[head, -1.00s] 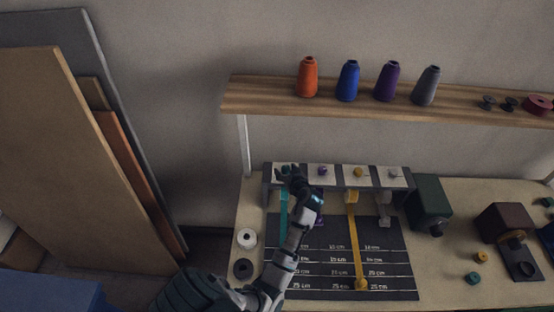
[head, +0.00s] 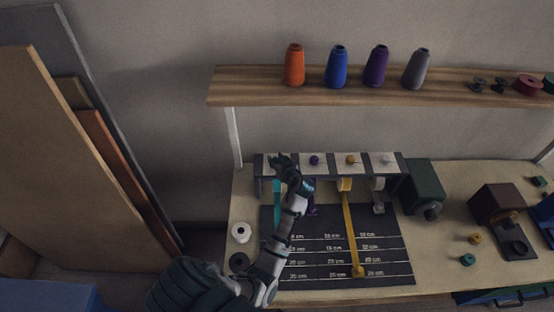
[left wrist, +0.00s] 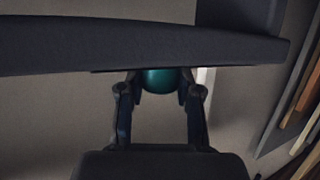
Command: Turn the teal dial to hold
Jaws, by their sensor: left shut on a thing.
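The teal dial (left wrist: 157,80) shows in the left wrist view between the two fingers of my left gripper (left wrist: 158,92), which is shut on it. In the head view my left gripper (head: 281,160) is at the leftmost panel of the ribbon rack (head: 330,168) and covers most of the dial. Which mark the dial points to is hidden. A teal ribbon (head: 277,200) hangs below that panel, partly behind my arm. My right gripper is not in view.
Purple (head: 315,160), yellow (head: 350,160) and grey (head: 386,159) dials sit along the rack. A yellow ribbon (head: 351,235) lies down the dark measuring mat (head: 395,262). A shelf (head: 440,90) with several thread cones is above. A green box (head: 423,185) stands at right.

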